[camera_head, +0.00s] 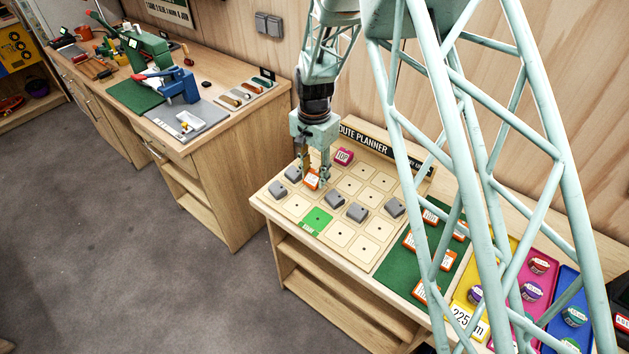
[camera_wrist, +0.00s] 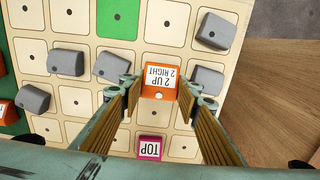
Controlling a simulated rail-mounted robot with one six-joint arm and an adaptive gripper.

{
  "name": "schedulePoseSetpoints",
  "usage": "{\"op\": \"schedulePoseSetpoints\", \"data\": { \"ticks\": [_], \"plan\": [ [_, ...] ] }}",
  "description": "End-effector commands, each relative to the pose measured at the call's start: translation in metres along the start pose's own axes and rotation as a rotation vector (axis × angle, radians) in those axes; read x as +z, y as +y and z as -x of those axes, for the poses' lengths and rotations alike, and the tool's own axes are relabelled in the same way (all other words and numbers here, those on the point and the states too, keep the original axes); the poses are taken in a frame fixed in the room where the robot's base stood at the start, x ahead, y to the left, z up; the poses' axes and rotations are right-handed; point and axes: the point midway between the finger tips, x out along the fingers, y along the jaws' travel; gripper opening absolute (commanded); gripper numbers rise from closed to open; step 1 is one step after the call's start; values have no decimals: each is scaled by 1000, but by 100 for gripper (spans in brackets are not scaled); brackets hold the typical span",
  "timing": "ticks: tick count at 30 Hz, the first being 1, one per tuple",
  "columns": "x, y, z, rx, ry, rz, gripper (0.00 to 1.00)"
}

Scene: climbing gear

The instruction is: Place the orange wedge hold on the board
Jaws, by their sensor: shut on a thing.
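The orange wedge hold (camera_head: 311,180) has a white label that reads "2 UP 2 RIGHT" in the wrist view (camera_wrist: 160,83). My gripper (camera_head: 315,177) is shut on it, with one finger on each side. In the wrist view the gripper (camera_wrist: 160,92) points down over the board. The board (camera_head: 340,234) is pale wood with a grid of square cells, each with a dark hole. The hold is over a cell up from the green start cell (camera_head: 317,220). I cannot tell whether its underside touches the board.
Several grey wedges (camera_head: 357,212) and a pink "TOP" hold (camera_head: 343,156) sit on the board. Other orange holds lie on a green mat (camera_head: 397,267) to the right. Coloured trays (camera_head: 505,253) stand further right. A "ROUTE PLANNER" sign (camera_head: 375,143) rises along the board's back edge.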

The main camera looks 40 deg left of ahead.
Motion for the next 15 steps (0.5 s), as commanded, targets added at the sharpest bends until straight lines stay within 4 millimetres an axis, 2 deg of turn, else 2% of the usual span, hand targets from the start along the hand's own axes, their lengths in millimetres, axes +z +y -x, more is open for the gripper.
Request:
{"op": "schedulePoseSetpoints", "data": {
  "ticks": [7, 15],
  "plan": [
    [0, 1, -25, 1, -1, 0, 20],
    [0, 1, -28, 1, 0, 0, 20]
  ]
}}
